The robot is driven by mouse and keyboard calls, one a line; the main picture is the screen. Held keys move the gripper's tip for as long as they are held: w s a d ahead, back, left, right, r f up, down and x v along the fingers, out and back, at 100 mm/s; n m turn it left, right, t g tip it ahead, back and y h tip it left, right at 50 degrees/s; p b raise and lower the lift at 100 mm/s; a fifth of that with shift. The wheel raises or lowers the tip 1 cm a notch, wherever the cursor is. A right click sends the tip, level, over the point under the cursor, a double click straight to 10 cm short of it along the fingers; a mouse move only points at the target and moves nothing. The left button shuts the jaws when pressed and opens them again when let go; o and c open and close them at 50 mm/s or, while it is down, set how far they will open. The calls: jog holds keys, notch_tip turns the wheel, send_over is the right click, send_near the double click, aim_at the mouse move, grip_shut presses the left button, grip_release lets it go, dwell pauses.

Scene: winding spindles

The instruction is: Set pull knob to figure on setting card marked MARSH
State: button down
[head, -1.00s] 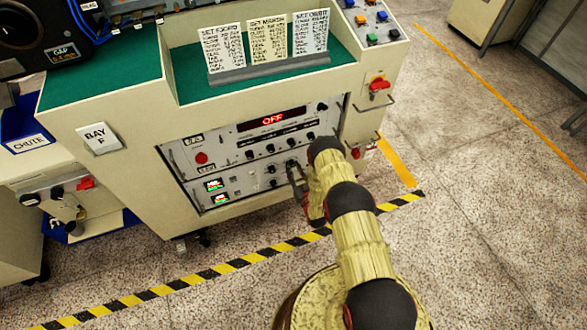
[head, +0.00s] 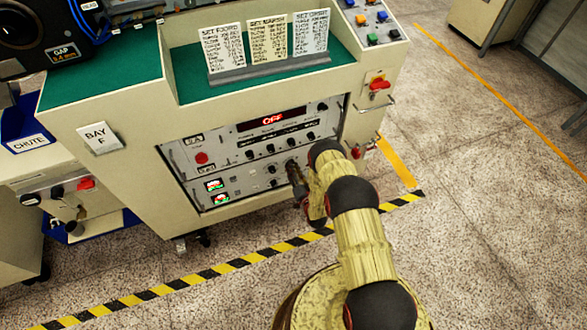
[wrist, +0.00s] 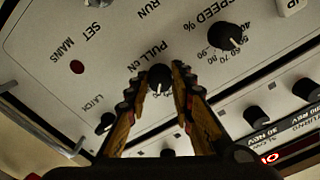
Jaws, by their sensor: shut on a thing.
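In the head view my gripper (head: 292,168) is at the lower right of the panel, and the knob is hard to make out there. The yellowish setting card headed MARSH (head: 268,42) stands in the middle of three cards on the cabinet top. Its figures are too small to read.
Close by in the wrist view are the SPEED % knob (wrist: 224,37), a LATCH knob (wrist: 105,122) and a red round part (wrist: 77,67) by SET MAINS.

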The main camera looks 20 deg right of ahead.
dwell(0.4)
jog(key=c, duration=1.6)
grip_release()
jog(key=shift+c, duration=0.2)
jog(key=shift+o, duration=0.5)
jog(key=shift+s, duration=0.1)
jog(key=s, duration=1.1)
jog(key=shift+s, duration=0.4)
